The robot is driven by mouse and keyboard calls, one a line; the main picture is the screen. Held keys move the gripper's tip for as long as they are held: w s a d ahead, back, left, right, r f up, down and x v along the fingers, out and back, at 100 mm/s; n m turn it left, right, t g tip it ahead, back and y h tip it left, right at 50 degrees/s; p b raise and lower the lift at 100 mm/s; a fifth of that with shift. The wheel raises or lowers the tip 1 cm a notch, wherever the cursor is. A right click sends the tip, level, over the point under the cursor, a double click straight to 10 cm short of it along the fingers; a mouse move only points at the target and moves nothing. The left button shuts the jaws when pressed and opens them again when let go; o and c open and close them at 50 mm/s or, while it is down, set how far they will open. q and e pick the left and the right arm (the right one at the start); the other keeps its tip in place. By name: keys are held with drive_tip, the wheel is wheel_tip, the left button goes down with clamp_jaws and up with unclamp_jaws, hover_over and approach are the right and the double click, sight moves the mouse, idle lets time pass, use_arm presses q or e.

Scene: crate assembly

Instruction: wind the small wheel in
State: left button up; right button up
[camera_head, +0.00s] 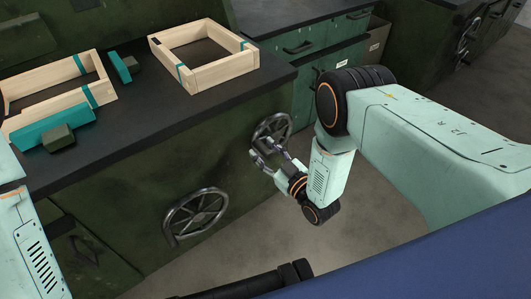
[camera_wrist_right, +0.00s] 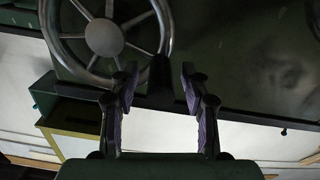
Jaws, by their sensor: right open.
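The small wheel (camera_head: 283,121), a grey metal handwheel with spokes, is on the green bench side, near the corner. It fills the upper left of the right wrist view (camera_wrist_right: 103,38), with its rim and hub clear. My right gripper (camera_head: 266,158) is open at the wheel's lower edge. In the right wrist view its two fingers (camera_wrist_right: 157,82) are spread with a dark handle knob (camera_wrist_right: 160,72) between them, at the wheel's rim. I cannot tell whether either finger touches it. My left arm shows at the left edge, but its gripper is out of view.
A larger handwheel (camera_head: 169,222) is lower left on the same bench side. On the dark bench top (camera_head: 165,110) stand two wooden crate frames (camera_head: 222,72) (camera_head: 98,88) and teal-green pieces (camera_head: 50,127) (camera_head: 120,67). Green drawers (camera_head: 315,45) stand behind. The floor beside the bench is clear.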

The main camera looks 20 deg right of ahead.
drive_tip(key=shift+c, duration=0.5)
clamp_jaws()
